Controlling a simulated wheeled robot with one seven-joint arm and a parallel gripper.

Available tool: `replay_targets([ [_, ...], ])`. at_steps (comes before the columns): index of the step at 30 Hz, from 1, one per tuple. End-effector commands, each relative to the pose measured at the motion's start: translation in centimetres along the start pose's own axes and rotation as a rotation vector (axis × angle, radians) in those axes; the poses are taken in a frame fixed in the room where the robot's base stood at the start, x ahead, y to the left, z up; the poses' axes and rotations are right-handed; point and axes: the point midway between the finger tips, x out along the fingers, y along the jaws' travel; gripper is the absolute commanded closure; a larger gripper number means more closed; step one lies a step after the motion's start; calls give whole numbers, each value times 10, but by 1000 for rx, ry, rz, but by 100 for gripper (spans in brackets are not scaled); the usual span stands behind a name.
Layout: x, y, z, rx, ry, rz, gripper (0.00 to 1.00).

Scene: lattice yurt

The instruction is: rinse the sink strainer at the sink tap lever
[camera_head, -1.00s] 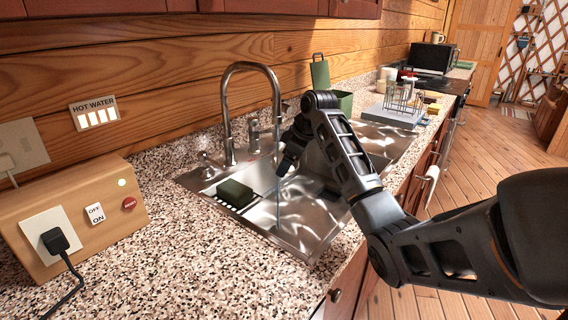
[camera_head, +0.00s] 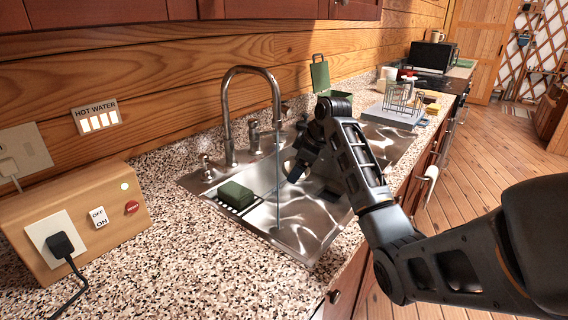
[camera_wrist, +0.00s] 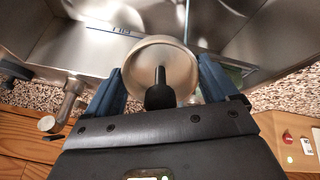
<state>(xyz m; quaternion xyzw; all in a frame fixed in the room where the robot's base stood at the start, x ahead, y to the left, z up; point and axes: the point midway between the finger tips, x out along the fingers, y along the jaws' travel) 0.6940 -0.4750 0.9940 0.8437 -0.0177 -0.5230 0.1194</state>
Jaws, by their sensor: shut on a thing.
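My gripper (camera_wrist: 162,76) is shut on the sink strainer (camera_wrist: 178,58), a round metal cup with a black knob, held between the blue fingers. In the head view my gripper (camera_head: 299,165) is low over the steel sink (camera_head: 300,238), right of the thin water stream (camera_head: 278,185). The stream falls from the curved tap (camera_head: 227,115) into the basin. The tap lever (camera_head: 254,136) stands just right of the tap's base. I cannot tell whether water touches the strainer.
A green sponge (camera_head: 235,195) lies on a slotted rack at the sink's left side. A wooden box (camera_head: 75,225) with switches and a plug stands at left. A dish rack (camera_head: 403,100) stands beyond the sink. The speckled counter (camera_head: 215,275) in front is clear.

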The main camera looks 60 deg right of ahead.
Motion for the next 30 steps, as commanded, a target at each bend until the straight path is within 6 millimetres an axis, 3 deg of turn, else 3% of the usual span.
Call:
replay_targets([
  [18, -21, -17, 32, 1, 1, -1, 49],
  [30, -21, -18, 34, -1, 0, 0, 49],
])
